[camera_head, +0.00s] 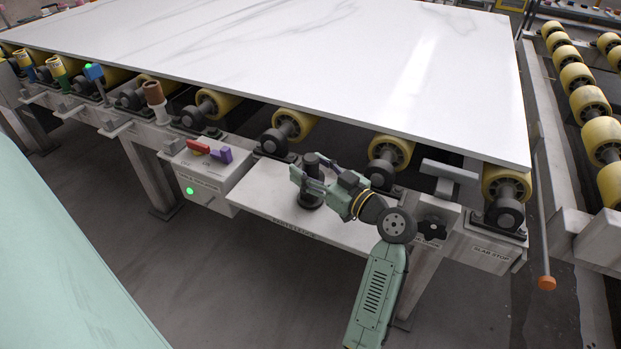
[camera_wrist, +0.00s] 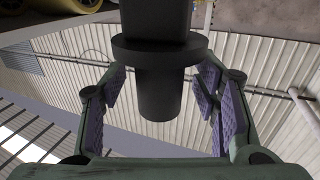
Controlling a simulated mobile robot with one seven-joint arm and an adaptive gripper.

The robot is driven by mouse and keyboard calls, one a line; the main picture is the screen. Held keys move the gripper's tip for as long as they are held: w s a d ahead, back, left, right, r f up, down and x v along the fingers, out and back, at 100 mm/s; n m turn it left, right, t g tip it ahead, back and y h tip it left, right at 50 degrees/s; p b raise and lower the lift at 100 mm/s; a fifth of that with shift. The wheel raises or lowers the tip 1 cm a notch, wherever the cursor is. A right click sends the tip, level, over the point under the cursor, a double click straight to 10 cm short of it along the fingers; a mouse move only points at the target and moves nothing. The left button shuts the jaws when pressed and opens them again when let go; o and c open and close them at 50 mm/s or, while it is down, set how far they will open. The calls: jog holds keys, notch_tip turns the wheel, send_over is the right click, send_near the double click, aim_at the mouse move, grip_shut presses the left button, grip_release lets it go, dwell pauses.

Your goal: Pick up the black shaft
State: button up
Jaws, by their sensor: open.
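The black shaft (camera_head: 312,162) stands upright on the pale shelf of the roller stand, with a wide dark base at its foot. In the wrist view the shaft (camera_wrist: 160,92) shows as a dark cylinder with a broad collar, its free end lying between my fingers. My gripper (camera_head: 308,180) reaches in from the right at the shaft, and its fingers partly cover it. In the wrist view my gripper (camera_wrist: 160,105) is open, with a purple-padded finger on each side of the shaft and a visible gap to each pad.
A large white stone slab (camera_head: 330,60) lies on yellow rollers (camera_head: 292,124) just behind and above the shelf (camera_head: 265,195). A control box (camera_head: 205,172) with red and purple handles stands left of the shelf. A slab stop (camera_head: 449,172) stands to the right.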

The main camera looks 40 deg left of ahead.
jog(key=shift+c, duration=0.6)
grip_shut()
